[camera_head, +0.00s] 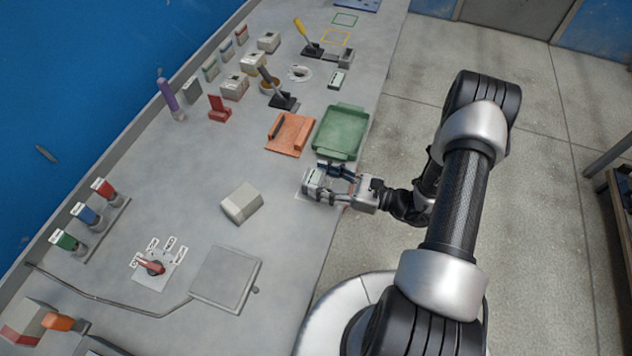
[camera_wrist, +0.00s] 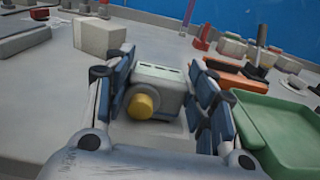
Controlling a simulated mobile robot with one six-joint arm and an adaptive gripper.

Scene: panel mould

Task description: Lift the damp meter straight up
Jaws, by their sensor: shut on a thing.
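The damp meter (camera_wrist: 160,82) is a pale grey-green box with a yellow round knob on the side facing the wrist camera. In the head view the meter (camera_head: 313,180) is at the bench's right edge, partly hidden by the fingers. My gripper (camera_wrist: 160,98) is shut on it, with a blue-padded finger on each side. In the head view my gripper (camera_head: 328,183) reaches in from the right, low over the bench. A pale outlined patch shows around the meter. I cannot tell whether its base touches the bench.
A green tray (camera_head: 340,132) and an orange tray (camera_head: 290,133) stand just beyond the gripper. A pale block (camera_head: 241,203) lies to the left, with bare bench between. A grey plate (camera_head: 225,277) and a rotary switch (camera_head: 154,267) are nearer the camera. A blue wall runs behind.

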